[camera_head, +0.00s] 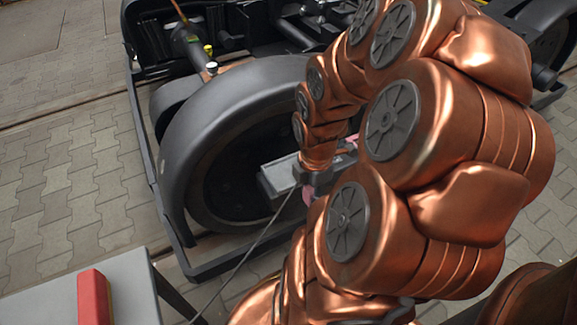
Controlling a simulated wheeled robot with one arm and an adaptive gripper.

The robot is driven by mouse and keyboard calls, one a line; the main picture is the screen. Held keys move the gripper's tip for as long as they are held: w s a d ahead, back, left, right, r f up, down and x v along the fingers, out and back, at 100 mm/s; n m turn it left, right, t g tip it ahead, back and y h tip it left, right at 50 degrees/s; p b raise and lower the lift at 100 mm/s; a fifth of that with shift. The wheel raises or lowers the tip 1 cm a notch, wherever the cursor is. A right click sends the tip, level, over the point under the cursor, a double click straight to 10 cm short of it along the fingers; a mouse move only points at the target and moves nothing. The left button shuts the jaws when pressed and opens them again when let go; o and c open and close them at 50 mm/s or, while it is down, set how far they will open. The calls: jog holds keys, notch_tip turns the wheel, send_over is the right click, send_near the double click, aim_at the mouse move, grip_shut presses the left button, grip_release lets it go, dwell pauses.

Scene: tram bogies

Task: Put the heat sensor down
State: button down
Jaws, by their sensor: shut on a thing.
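My gripper (312,184) is partly visible at the end of my copper-coloured arm, in front of the bogie's large dark wheel (235,165). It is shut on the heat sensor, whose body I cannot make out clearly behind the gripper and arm. A thin grey cable (251,247) runs from the gripper down to the lower left. A grey block-shaped part (279,178) shows just left of the gripper, against the wheel. I cannot tell whether the gripper touches it. Small pink parts show beside the gripper.
A grey table (135,290) stands at the lower left with a red box-like object (94,297) on it. The bogie's dark frame (160,205) surrounds the wheel. Paved floor (75,185) is clear at the left. My arm covers much of the right side.

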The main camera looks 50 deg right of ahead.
jog(key=b, duration=0.2)
send_over(290, 172)
jog(key=shift+f, duration=0.75)
jog(key=shift+f+b, duration=0.95)
jog(key=shift+f, duration=0.75)
jog(key=shift+f, duration=0.15)
jog(key=c, duration=0.8)
grip_release()
notch_tip(290, 172, up, 12)
jog(key=p, duration=0.3)
jog(key=shift+r, duration=0.2)
